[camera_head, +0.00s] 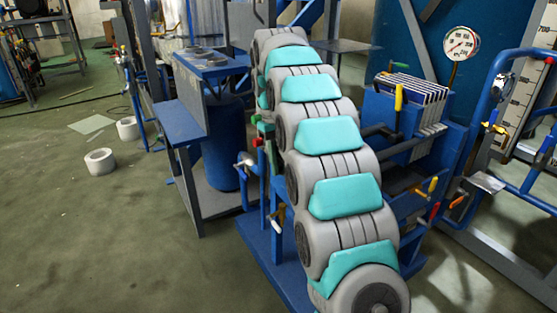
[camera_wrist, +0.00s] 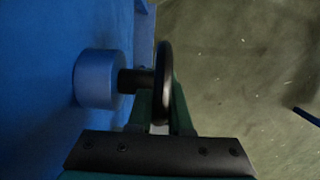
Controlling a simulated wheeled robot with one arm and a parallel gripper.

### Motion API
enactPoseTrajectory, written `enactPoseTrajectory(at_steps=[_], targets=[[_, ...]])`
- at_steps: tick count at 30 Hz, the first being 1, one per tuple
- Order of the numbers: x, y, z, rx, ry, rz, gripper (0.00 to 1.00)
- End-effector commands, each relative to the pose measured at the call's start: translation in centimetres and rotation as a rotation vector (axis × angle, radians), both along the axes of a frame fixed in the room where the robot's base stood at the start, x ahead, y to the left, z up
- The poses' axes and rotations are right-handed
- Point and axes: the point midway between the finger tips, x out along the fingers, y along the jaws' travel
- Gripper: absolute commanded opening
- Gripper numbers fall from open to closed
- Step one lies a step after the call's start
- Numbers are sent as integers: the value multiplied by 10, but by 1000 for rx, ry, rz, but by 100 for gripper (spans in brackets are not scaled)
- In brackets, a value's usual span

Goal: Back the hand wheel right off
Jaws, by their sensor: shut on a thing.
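In the wrist view, the hand wheel (camera_wrist: 163,72) is a dark disc seen nearly edge-on. A short dark stem (camera_wrist: 131,81) joins it to a round blue fitting (camera_wrist: 97,80) on a blue surface at the left. My gripper (camera_wrist: 160,112) comes up from the bottom of the view, with a dark green finger on each side of the wheel's lower part, and is shut on the wheel. The fingertips are partly hidden by the wheel and dim light. In the head view, my arm covers the middle, and I cannot make out the wheel or gripper clearly there.
In the head view, a blue rig with a pressure gauge (camera_head: 461,43) and yellow-handled valves stands right of my arm. A blue stand (camera_head: 183,122) and a blue cylinder (camera_head: 228,145) are at the left. White rings (camera_head: 99,162) lie on the open green floor.

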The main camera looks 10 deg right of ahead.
Motion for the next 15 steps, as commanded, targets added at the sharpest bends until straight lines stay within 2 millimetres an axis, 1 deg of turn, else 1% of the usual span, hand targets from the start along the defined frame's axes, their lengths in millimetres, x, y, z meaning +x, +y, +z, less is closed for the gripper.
enactPoseTrajectory(at_steps=[13, 14, 15], targets=[[1, 0, 0, -2, 7, 0, 0], [1, 0, 1, -2, 7, 0, 19], [1, 0, 1, -2, 7, 0, 23]])
